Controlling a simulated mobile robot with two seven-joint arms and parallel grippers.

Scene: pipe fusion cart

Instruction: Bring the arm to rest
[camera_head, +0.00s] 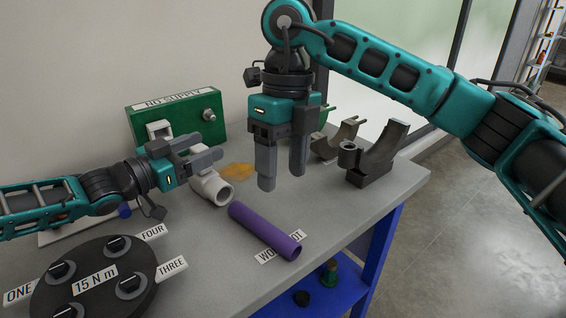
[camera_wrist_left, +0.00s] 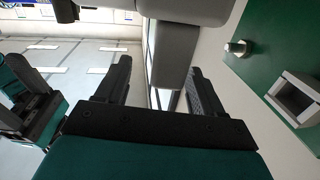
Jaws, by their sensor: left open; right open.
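My left gripper (camera_head: 206,154) reaches in from the left, level above the grey table, close in front of the green box and over the white pipe fitting (camera_head: 212,188). Its jaws are open, and I see nothing held. In the left wrist view the open fingers (camera_wrist_left: 160,82) show, with a large grey shape of unclear identity beyond them. My right gripper (camera_head: 282,172) points down above the table, right of the left gripper and behind the purple pipe (camera_head: 264,230). Its two fingers are apart and empty. The purple pipe lies on the table.
A green box (camera_head: 178,117) labelled NO SUPPLY stands at the back; it also shows in the left wrist view (camera_wrist_left: 262,62). Grey clamp-like saddles (camera_head: 378,158) stand at right. A round black dial plate (camera_head: 95,283) is front left. Small items sit on the blue lower shelf (camera_head: 330,291).

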